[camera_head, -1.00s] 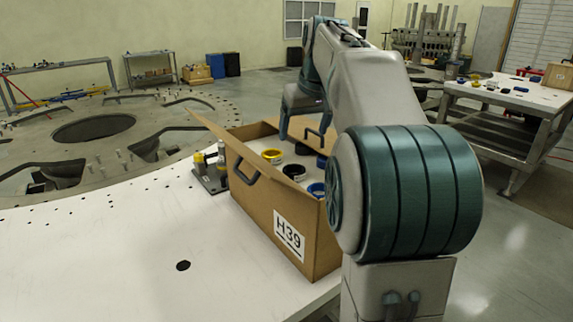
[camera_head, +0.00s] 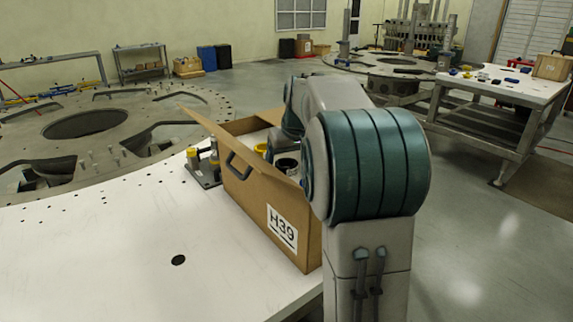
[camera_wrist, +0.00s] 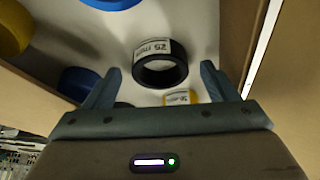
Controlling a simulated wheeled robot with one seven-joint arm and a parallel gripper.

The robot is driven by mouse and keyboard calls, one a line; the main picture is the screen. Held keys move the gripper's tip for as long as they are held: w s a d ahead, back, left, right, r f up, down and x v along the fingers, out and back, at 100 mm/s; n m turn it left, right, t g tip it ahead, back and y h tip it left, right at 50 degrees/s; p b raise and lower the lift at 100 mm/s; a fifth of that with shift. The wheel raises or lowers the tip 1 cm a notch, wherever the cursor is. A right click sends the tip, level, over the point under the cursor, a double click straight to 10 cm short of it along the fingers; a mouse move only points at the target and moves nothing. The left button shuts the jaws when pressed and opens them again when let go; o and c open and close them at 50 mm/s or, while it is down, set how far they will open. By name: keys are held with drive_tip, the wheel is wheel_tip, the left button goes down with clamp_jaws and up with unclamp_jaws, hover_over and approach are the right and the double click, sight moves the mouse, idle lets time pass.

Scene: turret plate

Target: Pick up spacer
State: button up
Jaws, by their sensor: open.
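The wrist view looks down into a cardboard box holding several ring-shaped spacers. A black spacer (camera_wrist: 160,66) with a white label reading "25 mm" lies on the box floor, just beyond my gripper (camera_wrist: 160,82). My gripper is open, its two fingers spread to the left and right of the black spacer, with nothing held. A yellow spacer (camera_wrist: 181,97) with a label lies nearer, between the fingers. A blue spacer (camera_wrist: 78,82) lies to the left, partly behind the left finger. In the head view my arm hides the gripper; a black spacer (camera_head: 287,165) shows in the box.
The cardboard box (camera_head: 262,215) marked H39 stands on a white table (camera_head: 110,250), flap open. A dark fixture with posts (camera_head: 205,170) stands beside it on the left. In the wrist view, a yellow ring (camera_wrist: 12,30) lies far left and the box wall (camera_wrist: 243,40) is close on the right.

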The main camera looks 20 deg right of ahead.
drive_tip(key=shift+w+f, duration=0.15)
drive_tip(key=shift+f, duration=0.15)
drive_tip(key=c, duration=1.1)
drive_tip(key=shift+r, duration=0.15)
